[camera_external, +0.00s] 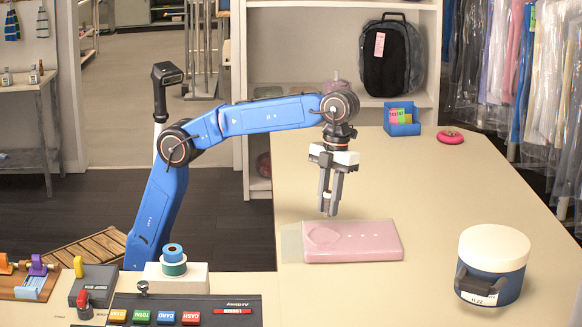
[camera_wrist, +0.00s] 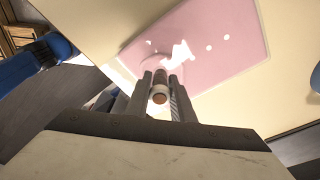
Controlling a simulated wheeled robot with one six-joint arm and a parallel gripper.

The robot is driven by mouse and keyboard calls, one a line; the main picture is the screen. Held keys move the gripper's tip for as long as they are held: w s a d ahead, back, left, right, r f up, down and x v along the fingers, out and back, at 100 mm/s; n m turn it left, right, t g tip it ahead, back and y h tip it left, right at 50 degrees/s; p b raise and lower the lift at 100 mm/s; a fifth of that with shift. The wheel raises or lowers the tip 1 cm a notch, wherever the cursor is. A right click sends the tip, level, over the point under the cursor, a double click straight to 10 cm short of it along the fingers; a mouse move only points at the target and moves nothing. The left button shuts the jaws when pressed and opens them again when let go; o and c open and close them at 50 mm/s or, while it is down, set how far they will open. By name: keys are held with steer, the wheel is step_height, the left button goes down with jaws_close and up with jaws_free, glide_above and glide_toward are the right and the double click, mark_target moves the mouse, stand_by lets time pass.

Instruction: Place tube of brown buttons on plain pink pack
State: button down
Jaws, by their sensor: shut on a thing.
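The plain pink pack (camera_external: 365,245) lies flat on the table, with a clear strip at its left end. It also shows in the wrist view (camera_wrist: 215,40), glossy with pale spots. My gripper (camera_external: 329,205) is above the pack, pointing down. It is shut on the tube of brown buttons (camera_wrist: 159,92), which stands between the fingers with its brown end and a pale rim showing. In the external view the fingers hide most of the tube. The tube appears to be above the pack; I cannot tell the exact gap.
A blue tub with a white lid (camera_external: 492,262) stands right of the pack. Tape rolls (camera_external: 173,260) and a till with coloured keys (camera_external: 185,310) are at front left. A blue card box (camera_external: 402,122) and pink ring (camera_external: 450,137) sit at the back. The table between is clear.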

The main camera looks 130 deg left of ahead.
steer(key=shift+f, duration=1.9)
steer(key=shift+f, duration=0.15)
steer(key=c, duration=1.5)
jaws_free()
steer(key=shift+c, duration=0.2)
steer(key=shift+a+r, duration=0.2)
steer(key=shift+r, duration=1.1)
steer(key=shift+a+r, duration=0.15)
steer(key=shift+r, duration=1.1)
steer(key=shift+a+r, duration=0.2)
steer(key=shift+r, duration=1.1)
